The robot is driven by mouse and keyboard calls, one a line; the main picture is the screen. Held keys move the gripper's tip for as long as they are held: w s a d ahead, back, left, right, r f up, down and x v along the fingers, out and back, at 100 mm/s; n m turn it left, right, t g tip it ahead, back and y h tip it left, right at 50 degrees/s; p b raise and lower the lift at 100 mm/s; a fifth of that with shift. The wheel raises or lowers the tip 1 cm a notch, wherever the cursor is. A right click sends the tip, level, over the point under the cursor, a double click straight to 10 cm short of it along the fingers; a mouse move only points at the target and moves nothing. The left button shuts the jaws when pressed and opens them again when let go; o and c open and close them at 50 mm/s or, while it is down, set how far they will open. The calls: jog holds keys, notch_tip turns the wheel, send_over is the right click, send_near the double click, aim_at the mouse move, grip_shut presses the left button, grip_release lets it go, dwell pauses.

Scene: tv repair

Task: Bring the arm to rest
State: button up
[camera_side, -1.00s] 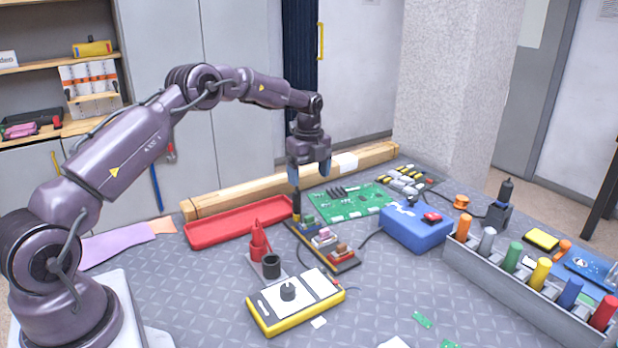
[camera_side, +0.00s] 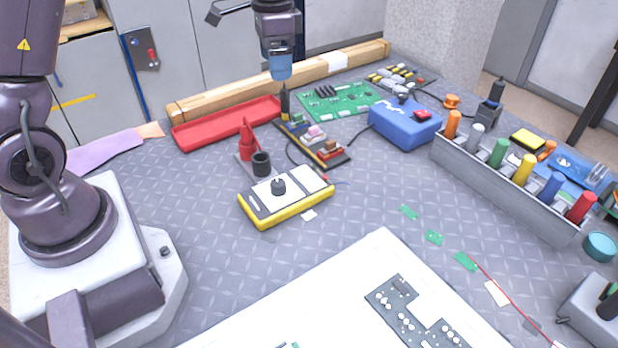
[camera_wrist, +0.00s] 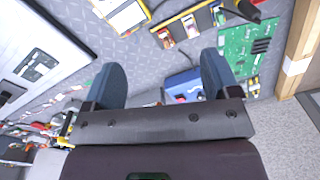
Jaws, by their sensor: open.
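My gripper (camera_side: 281,72) hangs pointing down at the top of the side view, above the back of the workbench (camera_side: 215,280). In the wrist view its two blue fingers (camera_wrist: 163,78) are wide apart, with nothing between them. Below it in the side view, a dark upright tool (camera_side: 285,102) stands at the end of a black rack of small coloured parts (camera_side: 328,157). I cannot tell the exact height of the gap. The upper part of my arm is cut off by the picture's top edge.
A red tray (camera_side: 200,137), green circuit board (camera_side: 340,101), blue box (camera_side: 405,128) and yellow multimeter (camera_side: 262,213) lie around the rack. A wooden beam (camera_side: 215,98) edges the back. A grey bin of coloured handles (camera_side: 505,195) stands right. The bench's left middle is clear.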

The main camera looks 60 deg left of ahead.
jog(key=s+d+r+n+t, duration=0.1)
jog(key=s+d+r, duration=0.4)
jog(key=s, duration=0.5)
jog(key=s+d+r+n+t, duration=0.2)
jog(key=s+d+r+t, duration=0.2)
jog(key=s, duration=0.6)
jog(key=shift+s+d+r+n, duration=0.35)
jog(key=shift+d+r, duration=0.35)
jog(key=shift+d, duration=0.45)
